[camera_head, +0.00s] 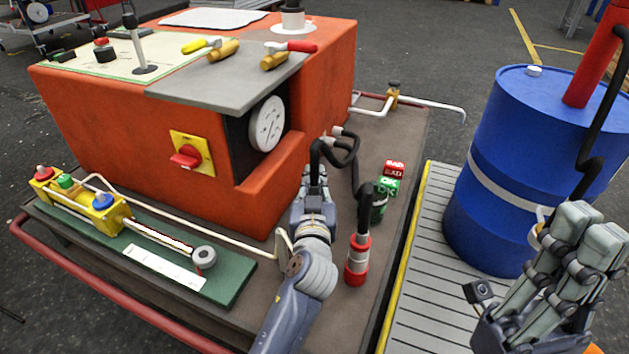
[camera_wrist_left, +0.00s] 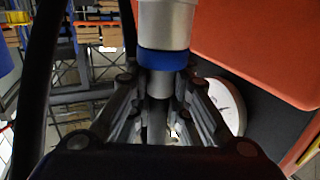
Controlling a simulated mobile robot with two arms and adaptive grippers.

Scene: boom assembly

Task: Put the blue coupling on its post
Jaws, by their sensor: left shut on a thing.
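The blue coupling (camera_wrist_left: 165,60) is a silver cylinder with a blue band in the left wrist view. My left gripper (camera_head: 315,172) is shut on it; its fingers close around the part below the blue band. In the head view the gripper is at the front of the orange machine, and the coupling is hidden there by the gripper and a black hose. I cannot make out which fitting is its post. My right gripper (camera_head: 588,235) is at the lower right, fingers upright, away from the coupling; its opening is unclear.
A red-banded coupling (camera_head: 357,262) with a black hose stands upright on the deck. The orange machine (camera_head: 210,150) is at left, a blue drum (camera_head: 490,165) at right. A green board (camera_head: 233,287) lies front left.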

